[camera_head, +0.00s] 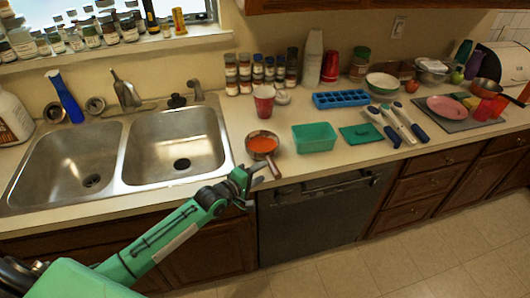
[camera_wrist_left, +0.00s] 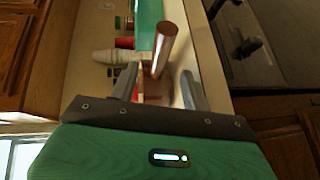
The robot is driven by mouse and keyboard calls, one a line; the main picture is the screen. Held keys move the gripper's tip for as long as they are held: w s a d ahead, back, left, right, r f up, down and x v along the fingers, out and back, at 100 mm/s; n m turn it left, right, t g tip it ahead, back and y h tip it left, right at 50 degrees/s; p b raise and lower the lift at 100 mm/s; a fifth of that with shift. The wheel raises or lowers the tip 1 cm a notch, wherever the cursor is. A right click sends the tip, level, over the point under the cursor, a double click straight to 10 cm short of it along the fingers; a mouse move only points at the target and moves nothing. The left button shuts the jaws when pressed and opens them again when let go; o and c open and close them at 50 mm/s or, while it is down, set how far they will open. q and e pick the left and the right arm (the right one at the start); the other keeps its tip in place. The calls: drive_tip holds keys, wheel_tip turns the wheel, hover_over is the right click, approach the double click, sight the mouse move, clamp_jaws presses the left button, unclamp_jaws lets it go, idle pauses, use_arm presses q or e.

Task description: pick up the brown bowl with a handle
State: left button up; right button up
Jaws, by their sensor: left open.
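The brown bowl with a handle (camera_head: 262,146) sits on the counter just right of the sink, with orange-red showing inside it. Its handle (camera_head: 274,169) points toward the counter's front edge. My left gripper (camera_head: 247,182) is open at the front edge, just left of the handle and below the bowl in the picture. In the left wrist view, the copper-coloured handle (camera_wrist_left: 166,46) rises just beyond the two spread fingers (camera_wrist_left: 158,92). The rest of the bowl is mostly hidden there, and contact cannot be told. My right gripper is not in view.
A double sink (camera_head: 178,143) lies left of the bowl. A red cup (camera_head: 263,101) stands behind it, and a green tub (camera_head: 314,138) is to its right. A blue ice tray (camera_head: 341,99) and white-and-blue utensils (camera_head: 399,124) lie further right. The dishwasher front (camera_head: 315,217) is below the counter.

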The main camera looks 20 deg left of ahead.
sight(270, 167)
use_arm(q)
drive_tip(key=shift+p+x, duration=0.45)
drive_tip(key=shift+x, duration=1.5)
drive_tip(key=shift+d, duration=0.1)
drive_tip(key=shift+s, duration=0.1)
drive_tip(key=shift+r, duration=0.1)
clamp_jaws()
